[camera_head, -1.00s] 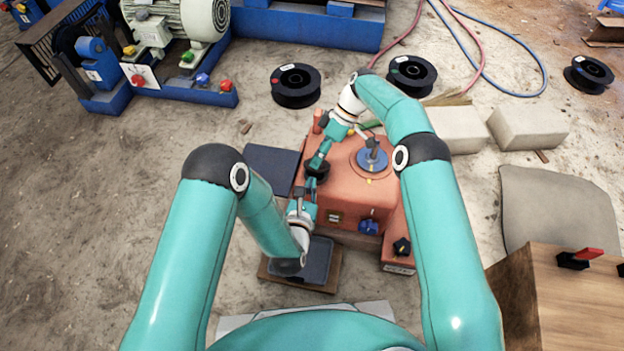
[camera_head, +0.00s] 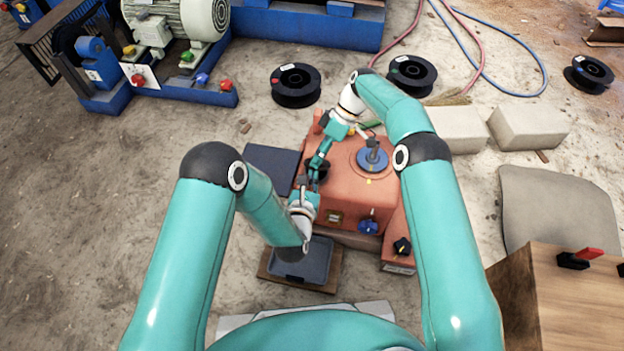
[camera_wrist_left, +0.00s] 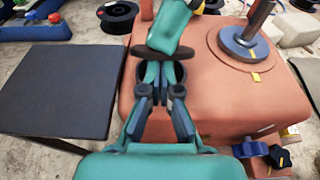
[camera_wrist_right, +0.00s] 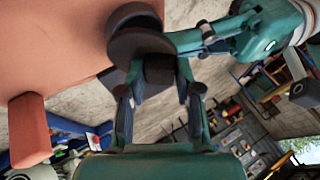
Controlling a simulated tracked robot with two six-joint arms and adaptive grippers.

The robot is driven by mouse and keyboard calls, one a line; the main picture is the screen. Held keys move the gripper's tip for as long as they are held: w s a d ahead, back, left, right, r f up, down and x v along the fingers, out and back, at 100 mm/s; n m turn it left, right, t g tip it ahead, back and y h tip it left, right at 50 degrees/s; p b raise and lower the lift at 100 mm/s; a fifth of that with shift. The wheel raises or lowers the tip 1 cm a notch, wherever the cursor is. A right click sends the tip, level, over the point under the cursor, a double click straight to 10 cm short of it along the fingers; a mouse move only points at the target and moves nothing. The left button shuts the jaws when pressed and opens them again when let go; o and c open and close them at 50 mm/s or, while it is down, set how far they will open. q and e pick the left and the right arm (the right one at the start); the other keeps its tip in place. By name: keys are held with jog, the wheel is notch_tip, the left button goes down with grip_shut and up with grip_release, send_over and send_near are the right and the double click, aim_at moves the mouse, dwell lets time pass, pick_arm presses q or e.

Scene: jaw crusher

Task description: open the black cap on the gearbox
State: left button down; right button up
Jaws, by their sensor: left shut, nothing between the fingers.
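The gearbox (camera_head: 345,203) is an orange-red housing in the middle of the head view. Its black cap (camera_head: 318,166) sits at its left side, partly covered by my grippers; it shows as a dark disc in the left wrist view (camera_wrist_left: 150,53) and the right wrist view (camera_wrist_right: 125,42). My left gripper (camera_head: 308,187) is shut and empty, its fingers (camera_wrist_left: 160,85) beside the cap on the near side. My right gripper (camera_head: 316,163) comes from the far side. Its fingers (camera_wrist_right: 160,75) flank a dark block by the cap; whether they clamp it is unclear.
A blue disc with a post (camera_head: 373,160) stands on the gearbox top. A dark flat plate (camera_head: 270,168) lies to the left, and a grey tray (camera_head: 303,264) in front. Black spools (camera_head: 296,85) and pale blocks (camera_head: 530,127) lie beyond. My two grippers are very close together.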

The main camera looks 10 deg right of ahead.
pick_arm(q)
jog(key=shift+w+d+r, duration=0.1)
jog(key=shift+w+r, duration=0.15)
jog(key=shift+r, duration=0.15)
pick_arm(e)
jog(key=o, duration=0.4)
jog(key=shift+s+f, duration=0.1)
jog(key=shift+f, duration=0.05)
pick_arm(q)
jog(key=shift+f, duration=0.1)
